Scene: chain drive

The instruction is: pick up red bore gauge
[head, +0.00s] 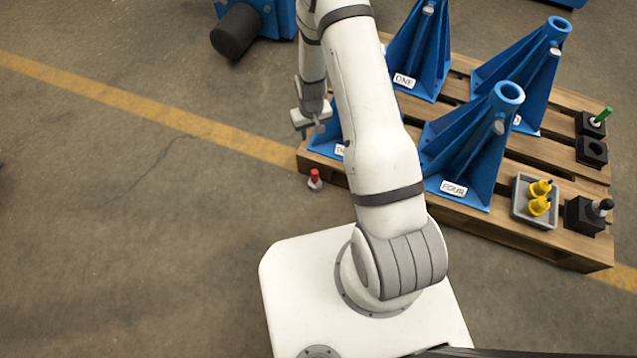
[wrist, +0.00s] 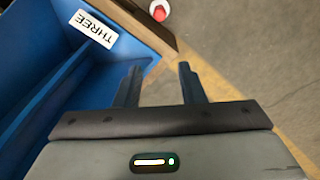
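The red bore gauge (head: 315,178) has a red top and a grey base. It stands on the floor just off the left front corner of the pallet. In the wrist view the red gauge (wrist: 158,9) is at the top edge, partly cut off, beyond the fingertips. My gripper (head: 311,122) is above the pallet's left end, close to the blue stand labelled THREE, up and behind the gauge in the head view. In the wrist view my gripper (wrist: 160,75) has its two fingers apart with nothing between them.
The blue stand THREE (wrist: 60,70) fills the left of the wrist view. The floor left of the gauge is clear, crossed by a yellow line.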

